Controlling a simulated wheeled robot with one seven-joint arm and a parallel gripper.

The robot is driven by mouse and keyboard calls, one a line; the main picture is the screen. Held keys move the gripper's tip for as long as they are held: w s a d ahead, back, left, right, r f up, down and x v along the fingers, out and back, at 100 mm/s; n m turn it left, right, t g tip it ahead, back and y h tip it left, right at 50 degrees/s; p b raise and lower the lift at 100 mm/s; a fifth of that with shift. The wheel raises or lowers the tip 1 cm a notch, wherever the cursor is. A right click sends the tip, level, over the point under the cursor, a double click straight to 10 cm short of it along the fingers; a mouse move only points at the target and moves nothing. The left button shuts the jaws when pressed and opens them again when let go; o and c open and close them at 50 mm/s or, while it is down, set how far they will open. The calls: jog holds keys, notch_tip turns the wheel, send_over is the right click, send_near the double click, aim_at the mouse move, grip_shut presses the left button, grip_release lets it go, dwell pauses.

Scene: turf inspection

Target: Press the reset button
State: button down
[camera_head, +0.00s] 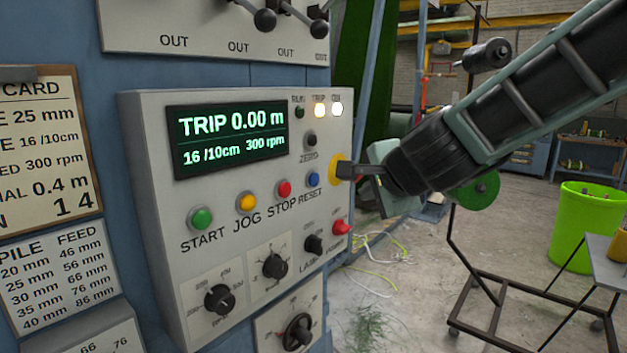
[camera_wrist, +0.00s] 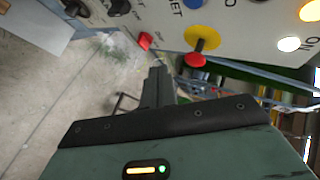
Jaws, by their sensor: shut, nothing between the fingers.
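The blue reset button (camera_head: 313,179) is on the grey control panel (camera_head: 215,313), above the word RESET and right of the red STOP button (camera_head: 284,188). In the wrist view part of the blue button (camera_wrist: 197,3) shows at the top edge. My gripper (camera_head: 346,170) is shut and empty, right of the blue button and apart from it. In the wrist view the shut fingertips (camera_wrist: 157,68) lie below and left of that disc's red mushroom knob (camera_wrist: 195,60).
A lit display (camera_head: 230,135) reads TRIP 0.00 m. Green START (camera_head: 201,218) and yellow JOG (camera_head: 246,202) buttons sit left of STOP. A red knob (camera_head: 341,227) sticks out below the yellow disc. A green bin (camera_head: 583,230) and metal frame stand right.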

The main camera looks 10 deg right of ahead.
jog(key=shift+a, duration=0.1)
jog(key=p, duration=0.2)
send_near(318, 183)
jog(key=shift+w+d+f, duration=0.2)
jog(key=shift+w+f, duration=0.65)
jog(key=shift+w, duration=0.1)
jog(key=shift+w+d+f, duration=0.2)
jog(key=shift+w+f, duration=0.7)
jog(key=shift+w, duration=0.1)
jog(key=shift+w, duration=0.1)
dwell(0.4)
jog(key=shift+w+a, duration=0.2)
jog(key=shift+a, duration=0.05)
jog(key=shift+w+a+p, duration=0.3)
jog(key=shift+w, duration=0.15)
dwell(0.8)
jog(key=shift+s+d, duration=0.1)
jog(key=shift+s, duration=0.05)
jog(key=shift+s+d, duration=0.45)
jog(key=shift+s, duration=0.2)
jog(key=shift+b, duration=0.3)
